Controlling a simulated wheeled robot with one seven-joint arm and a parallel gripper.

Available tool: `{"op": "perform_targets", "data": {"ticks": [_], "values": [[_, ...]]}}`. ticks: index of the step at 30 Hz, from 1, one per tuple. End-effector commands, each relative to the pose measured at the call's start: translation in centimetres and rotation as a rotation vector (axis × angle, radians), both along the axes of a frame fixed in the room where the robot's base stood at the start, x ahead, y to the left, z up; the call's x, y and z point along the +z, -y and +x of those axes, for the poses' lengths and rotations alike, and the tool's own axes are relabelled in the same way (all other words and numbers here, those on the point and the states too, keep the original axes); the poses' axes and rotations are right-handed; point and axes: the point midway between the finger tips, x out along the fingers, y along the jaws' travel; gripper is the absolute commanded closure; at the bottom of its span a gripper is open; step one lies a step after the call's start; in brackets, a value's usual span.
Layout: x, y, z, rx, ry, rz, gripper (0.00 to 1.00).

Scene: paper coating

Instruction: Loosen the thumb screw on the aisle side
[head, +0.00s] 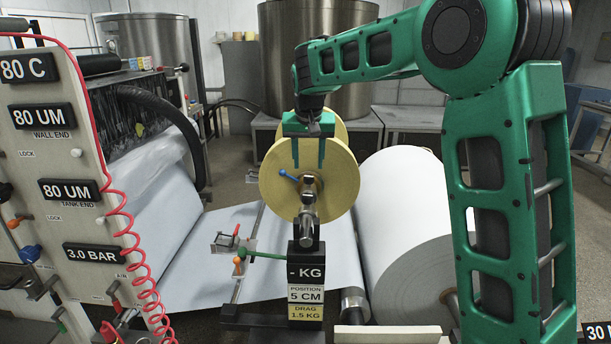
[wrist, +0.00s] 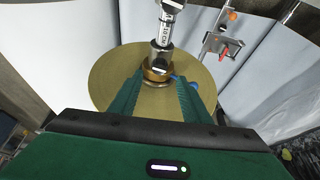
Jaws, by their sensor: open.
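My gripper (head: 308,166) points down in front of a yellow double-disc spool (head: 338,188), its two green fingers apart and empty. In the wrist view the fingers (wrist: 160,84) reach over the yellow disc (wrist: 105,75), one on each side of a brass collar (wrist: 157,73) on the shaft. A small blue-ended lever (head: 288,175) sticks out left from the hub; its blue part (wrist: 180,79) shows beside the right finger in the wrist view, partly hidden. It may be the thumb screw, but I cannot tell for sure. Contact with the fingers is not clear.
A metal shaft end (head: 307,212) stands over a black scale post (head: 306,262) below the spool. A clamp with red and orange knobs (head: 238,262) is to the left. A large white paper roll (head: 400,225) is on the right. A control panel (head: 60,160) stands at the left.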

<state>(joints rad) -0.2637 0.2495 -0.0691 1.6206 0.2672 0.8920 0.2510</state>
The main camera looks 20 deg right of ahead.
Motion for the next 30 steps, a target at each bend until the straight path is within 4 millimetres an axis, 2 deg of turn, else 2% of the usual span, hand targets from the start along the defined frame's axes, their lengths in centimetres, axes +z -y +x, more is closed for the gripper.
{"op": "perform_targets", "data": {"ticks": [3,9,15,22,23,27,28,29,30], "values": [[-2.1,0.3,0.7,0.0,-0.003,0.0,0.57],[-4.3,0.6,1.7,0.0,-0.001,-0.001,0.57],[-5.2,0.6,2.0,0.0,-0.001,0.0,0.57],[-5.2,0.7,2.0,0.0,0.0,0.0,0.57],[-5.2,0.7,2.0,0.0,0.0,0.0,0.59],[-5.2,0.7,2.0,0.0,0.0,0.0,0.93],[-5.2,0.6,2.0,0.0,0.0,0.0,0.98],[-5.2,0.6,2.0,0.0,0.0,0.0,0.98],[-5.2,-0.4,2.0,0.003,0.0,0.0,0.98]]}}
